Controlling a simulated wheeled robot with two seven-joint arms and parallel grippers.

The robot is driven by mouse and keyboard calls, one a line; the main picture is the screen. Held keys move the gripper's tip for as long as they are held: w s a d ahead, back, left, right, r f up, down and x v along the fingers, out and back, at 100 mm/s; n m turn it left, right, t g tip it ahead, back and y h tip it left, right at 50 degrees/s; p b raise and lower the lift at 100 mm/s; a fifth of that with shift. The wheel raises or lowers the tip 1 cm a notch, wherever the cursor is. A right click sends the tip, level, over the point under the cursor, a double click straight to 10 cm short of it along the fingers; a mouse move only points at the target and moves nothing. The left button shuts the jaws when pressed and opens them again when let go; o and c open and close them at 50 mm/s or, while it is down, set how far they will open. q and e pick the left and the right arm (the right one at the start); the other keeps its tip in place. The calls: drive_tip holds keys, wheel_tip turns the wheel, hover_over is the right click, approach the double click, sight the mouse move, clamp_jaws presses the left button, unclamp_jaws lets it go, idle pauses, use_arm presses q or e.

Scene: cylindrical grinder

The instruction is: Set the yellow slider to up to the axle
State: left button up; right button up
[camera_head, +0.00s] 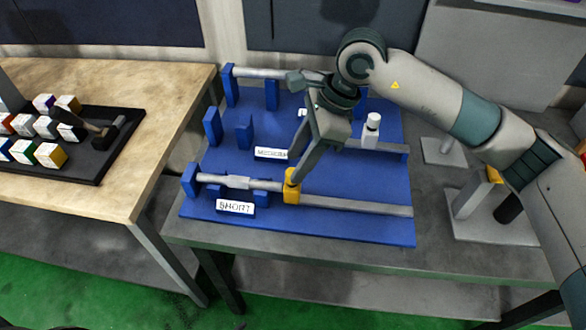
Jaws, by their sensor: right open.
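The yellow slider (291,194) sits on the grey rail (350,206) in the front row of the blue board, marked SHORT. A stepped grey axle (238,182) lies left of it, on low blue supports. The axle's right end comes close to the slider; I cannot tell whether they touch. My right gripper (296,176) reaches down from the upper right, open, with its fingertips at the top of the slider. The fingers partly overlap in the view, so contact with the slider is unclear. My left gripper is not in view.
The blue board (350,170) lies on a grey table (440,255). Behind are a MEDIUM row with a white knob (371,128) and another long grey shaft (262,73). A wooden table (120,190) with a black tray (75,168) of cubes stands left. Grey stands (470,200) are right.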

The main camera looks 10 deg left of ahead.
drive_tip(key=shift+v, duration=0.9)
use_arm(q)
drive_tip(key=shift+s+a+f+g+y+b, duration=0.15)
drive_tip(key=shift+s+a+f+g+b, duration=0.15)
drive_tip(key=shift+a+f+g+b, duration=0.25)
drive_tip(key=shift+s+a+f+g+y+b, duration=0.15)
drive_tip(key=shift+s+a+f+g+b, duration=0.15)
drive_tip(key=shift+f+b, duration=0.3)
use_arm(e)
drive_tip(key=v, duration=1.1)
drive_tip(key=shift+r, duration=0.25)
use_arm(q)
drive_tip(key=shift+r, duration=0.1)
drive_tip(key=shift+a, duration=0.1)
